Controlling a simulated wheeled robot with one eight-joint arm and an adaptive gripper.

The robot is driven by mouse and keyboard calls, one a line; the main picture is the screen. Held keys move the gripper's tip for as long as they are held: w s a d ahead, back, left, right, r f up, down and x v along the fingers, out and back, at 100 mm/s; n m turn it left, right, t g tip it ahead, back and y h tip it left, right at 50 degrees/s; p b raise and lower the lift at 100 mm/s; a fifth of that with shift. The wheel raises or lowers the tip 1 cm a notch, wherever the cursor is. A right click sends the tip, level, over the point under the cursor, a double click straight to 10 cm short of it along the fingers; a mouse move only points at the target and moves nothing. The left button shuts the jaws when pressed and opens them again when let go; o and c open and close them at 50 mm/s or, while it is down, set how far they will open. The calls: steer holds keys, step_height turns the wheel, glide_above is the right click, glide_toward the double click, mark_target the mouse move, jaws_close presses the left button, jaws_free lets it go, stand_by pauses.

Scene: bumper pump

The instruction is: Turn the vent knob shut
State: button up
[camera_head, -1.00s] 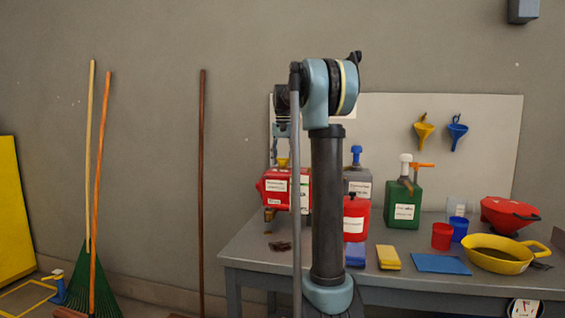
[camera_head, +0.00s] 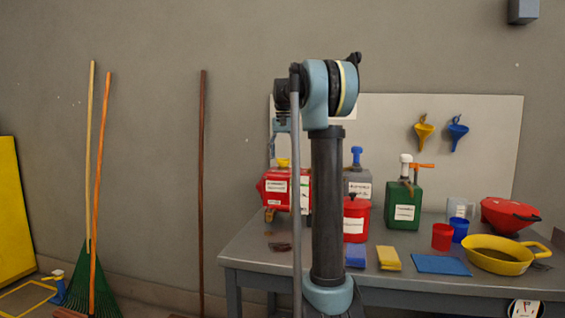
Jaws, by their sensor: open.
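A red container (camera_head: 275,187) with white labels sits on the left end of the grey table, behind my arm. A yellow knob (camera_head: 282,162) is on its top and may be the vent knob; the view is too small to be certain. A brownish spout shows low on its front. My gripper (camera_head: 272,150) hangs down at the left of my arm, above and slightly left of the yellow knob in the picture. It looks open and empty. Whether it touches the knob cannot be told, and my arm hides part of the container.
On the table (camera_head: 245,255) are a red can (camera_head: 355,225), a grey can (camera_head: 357,181), a green pump can (camera_head: 403,207), sponges, cups, a red funnel and a yellow pan (camera_head: 490,262). A brown pole (camera_head: 202,190) and rakes lean on the wall at left.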

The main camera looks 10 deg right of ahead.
step_height(320, 180, up, 10)
steer(key=shift+f, duration=0.2)
stand_by(0.4)
